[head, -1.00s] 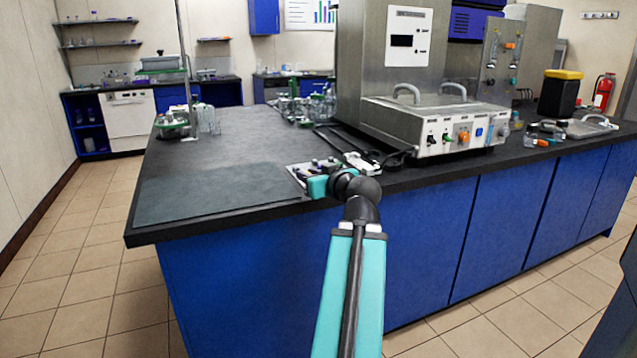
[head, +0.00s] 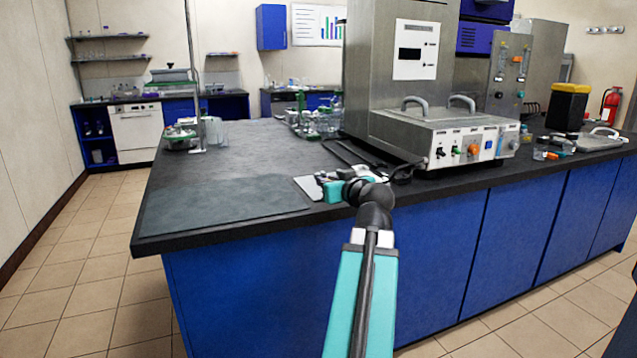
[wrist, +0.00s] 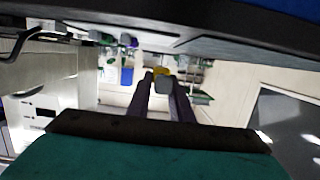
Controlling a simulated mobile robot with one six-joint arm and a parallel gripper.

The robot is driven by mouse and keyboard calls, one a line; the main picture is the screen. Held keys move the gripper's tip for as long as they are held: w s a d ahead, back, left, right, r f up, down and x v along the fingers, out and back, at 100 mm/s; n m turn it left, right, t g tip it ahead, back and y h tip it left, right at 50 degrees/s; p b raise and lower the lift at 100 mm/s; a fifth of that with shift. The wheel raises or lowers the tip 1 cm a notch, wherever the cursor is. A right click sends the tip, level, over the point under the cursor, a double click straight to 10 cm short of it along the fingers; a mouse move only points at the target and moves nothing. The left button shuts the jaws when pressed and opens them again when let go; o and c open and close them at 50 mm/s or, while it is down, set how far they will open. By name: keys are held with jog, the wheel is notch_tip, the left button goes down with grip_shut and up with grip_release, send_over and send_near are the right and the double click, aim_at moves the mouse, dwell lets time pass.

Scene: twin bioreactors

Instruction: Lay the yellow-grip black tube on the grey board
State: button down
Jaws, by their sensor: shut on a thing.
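The grey board (head: 220,208) is a flat, dark slate sheet on the front left of the black bench top. Its visible surface is bare. My gripper shows in the wrist view (wrist: 160,80), its two dark fingers closed on a small piece with a yellow part and a grey end, the yellow-grip tube (wrist: 161,71). It is seen nearly end on, so most of its length is hidden. In the head view my teal wrist is over the bench, right of the board, and hides the fingers and the tube.
A pale plate (head: 307,187) with small parts lies right of the board, partly behind my wrist. The steel reactor unit (head: 440,125) with knobs and handles stands to the right. Glassware (head: 318,122) and a stand (head: 192,130) are farther back. The bench is clear behind the board.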

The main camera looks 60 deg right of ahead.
aim_at(320, 175)
jog(key=shift+w+d+r+p, duration=0.1)
jog(key=shift+w+r+p, duration=0.1)
jog(key=shift+p, duration=0.3)
jog(key=shift+d+p, duration=0.1)
jog(key=shift+p, duration=0.55)
jog(key=p+x, duration=0.1)
jog(key=p, duration=0.6)
jog(key=shift+w+d+r, duration=0.1)
jog(key=shift+w+d, duration=0.1)
jog(key=p, duration=0.6)
jog(key=shift+w+d, duration=0.2)
jog(key=p+x, duration=0.3)
jog(key=p, duration=0.3)
jog(key=shift+s+d, duration=0.1)
jog(key=shift+s, duration=0.05)
jog(key=shift+d+r+p+x, duration=0.15)
jog(key=shift+p+x, duration=0.15)
jog(key=shift+x, duration=1.5)
jog(key=shift+d+r+p+x, duration=0.15)
jog(key=shift+p+x, duration=0.15)
jog(key=shift+x, duration=1.45)
jog(key=shift+s, duration=0.15)
